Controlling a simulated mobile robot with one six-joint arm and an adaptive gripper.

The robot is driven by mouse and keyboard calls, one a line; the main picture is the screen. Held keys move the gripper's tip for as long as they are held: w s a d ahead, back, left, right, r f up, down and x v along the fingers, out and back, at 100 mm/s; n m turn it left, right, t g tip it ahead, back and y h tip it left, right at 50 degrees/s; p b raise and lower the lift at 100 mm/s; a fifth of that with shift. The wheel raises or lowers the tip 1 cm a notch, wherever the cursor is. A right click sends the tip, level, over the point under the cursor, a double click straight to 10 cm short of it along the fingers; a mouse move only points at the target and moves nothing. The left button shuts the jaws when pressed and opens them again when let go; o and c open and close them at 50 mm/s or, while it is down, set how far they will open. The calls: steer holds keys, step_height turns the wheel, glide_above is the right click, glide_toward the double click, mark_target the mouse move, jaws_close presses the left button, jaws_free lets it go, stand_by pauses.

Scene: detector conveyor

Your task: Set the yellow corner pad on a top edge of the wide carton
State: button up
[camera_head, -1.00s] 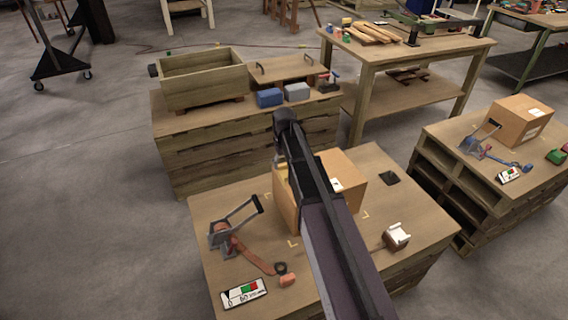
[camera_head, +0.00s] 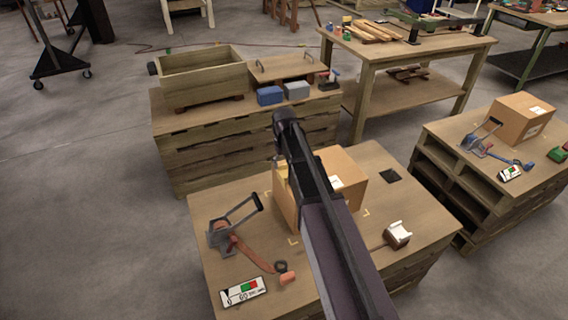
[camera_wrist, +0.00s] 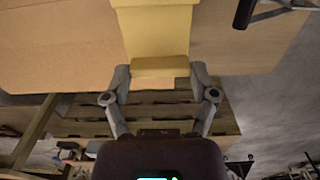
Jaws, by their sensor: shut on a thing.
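The wide carton (camera_head: 349,188) stands on the near pallet-box table, partly hidden behind my arm. My gripper (camera_wrist: 160,74) is shut on the yellow corner pad (camera_wrist: 157,35), which sits between its two fingers in the wrist view. In the head view a small yellow part of the pad (camera_head: 281,169) shows at the carton's upper left edge, beside my arm's end. The fingers are mostly hidden there. I cannot tell whether the pad touches the carton.
On the near table (camera_head: 330,268) are a strap tensioner (camera_head: 222,236) with orange strap, a label card (camera_head: 243,292), a mallet-like tool (camera_head: 397,234) and a dark pad (camera_head: 390,176). A second carton (camera_head: 522,118) stands on the right pallet. A wooden crate (camera_head: 202,80) stands behind.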

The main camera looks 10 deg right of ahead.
steer(key=shift+f+b, duration=1.55)
steer(key=shift+f, duration=0.05)
steer(key=o, duration=1.1)
steer(key=shift+c, duration=0.2)
steer(key=shift+r, duration=0.15)
step_height(320, 180, up, 9)
steer(key=p, duration=0.9)
stand_by(0.3)
steer(key=s+r+m+p, duration=0.1)
steer(key=s+r+p, duration=0.1)
steer(key=s, duration=0.8)
steer(key=s+r+m+p, duration=0.1)
steer(key=s+r+p, duration=0.2)
steer(key=s, duration=0.8)
steer(key=shift+d, duration=0.15)
